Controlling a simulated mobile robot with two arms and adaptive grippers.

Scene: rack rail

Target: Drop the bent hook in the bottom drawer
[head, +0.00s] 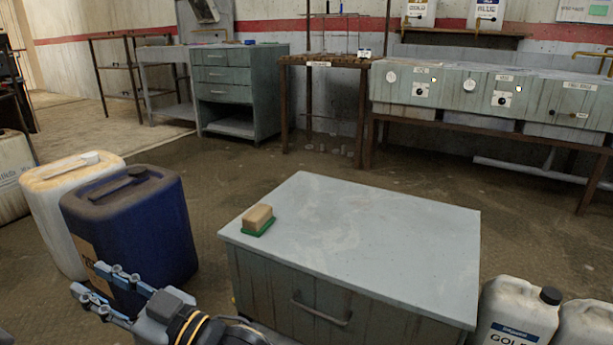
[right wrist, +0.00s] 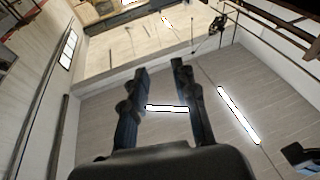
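My right gripper (head: 102,288) is at the lower left of the head view, in front of the blue canister, with its fingers apart. In the right wrist view its fingers (right wrist: 160,70) are apart with nothing between them; they point up toward the ceiling. My left gripper is not in view. I cannot make out a bent hook in either view. A grey-green drawer unit (head: 222,75) stands by the back wall with several drawer fronts, all shut; its lowest drawer front (head: 224,93) is above an open shelf. A nearer cabinet (head: 325,308) shows a front handle, and its lower part is cut off.
A sponge (head: 257,218) with a green base lies on the near cabinet's top. A blue canister (head: 135,225) and a cream canister (head: 70,195) stand at left, white jugs (head: 515,315) at right. A rusty rack (head: 328,62) stands at the back. The middle floor is clear.

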